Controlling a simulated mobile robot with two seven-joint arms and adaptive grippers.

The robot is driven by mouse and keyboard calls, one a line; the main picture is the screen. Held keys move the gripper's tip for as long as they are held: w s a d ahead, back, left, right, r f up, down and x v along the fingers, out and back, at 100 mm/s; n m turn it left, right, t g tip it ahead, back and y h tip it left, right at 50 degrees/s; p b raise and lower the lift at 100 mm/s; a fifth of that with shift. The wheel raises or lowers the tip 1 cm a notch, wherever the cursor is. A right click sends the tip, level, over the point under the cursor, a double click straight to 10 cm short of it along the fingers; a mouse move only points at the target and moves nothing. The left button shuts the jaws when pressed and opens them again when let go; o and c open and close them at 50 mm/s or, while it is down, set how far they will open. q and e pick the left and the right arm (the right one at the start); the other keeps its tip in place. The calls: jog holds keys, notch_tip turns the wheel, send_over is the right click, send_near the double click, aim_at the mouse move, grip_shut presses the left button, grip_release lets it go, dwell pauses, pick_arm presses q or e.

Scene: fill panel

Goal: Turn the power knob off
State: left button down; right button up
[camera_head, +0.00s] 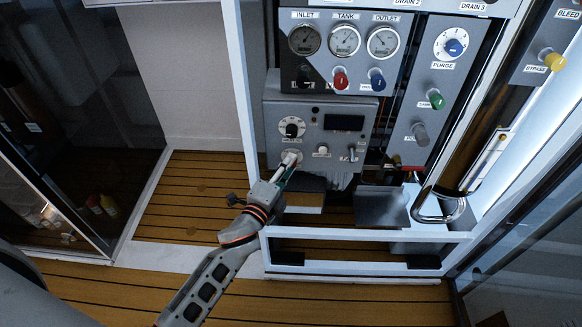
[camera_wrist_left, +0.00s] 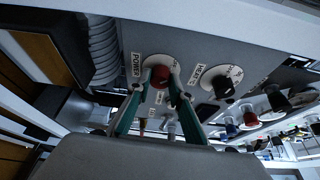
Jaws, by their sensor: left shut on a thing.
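The power knob (camera_wrist_left: 159,76) is red, on a round white dial beside a "POWER" label (camera_wrist_left: 136,65) in the wrist view. In the head view it sits low on the grey control box and my gripper mostly hides it. My left gripper (camera_head: 289,161) reaches the box from the lower left. In the wrist view its two green-edged fingers (camera_wrist_left: 161,80) lie on either side of the red knob, shut on it. The knob's exact pointer setting is hard to read. My right gripper is not in view.
A black knob on a white dial (camera_head: 292,128) is just above, with a dark display (camera_head: 344,122) to its right. A small white knob (camera_head: 322,151) is close on the right. Gauges (camera_head: 344,40) and valves sit higher. A white frame rail (camera_head: 365,236) runs below.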

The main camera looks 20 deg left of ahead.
pick_arm(q)
jog(key=shift+n+b, duration=0.3)
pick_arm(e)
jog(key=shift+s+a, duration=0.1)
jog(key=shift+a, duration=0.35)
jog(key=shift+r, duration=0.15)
pick_arm(q)
jog(key=c, duration=1.8)
grip_release()
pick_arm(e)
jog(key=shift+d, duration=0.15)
pick_arm(q)
jog(key=shift+s, duration=0.1)
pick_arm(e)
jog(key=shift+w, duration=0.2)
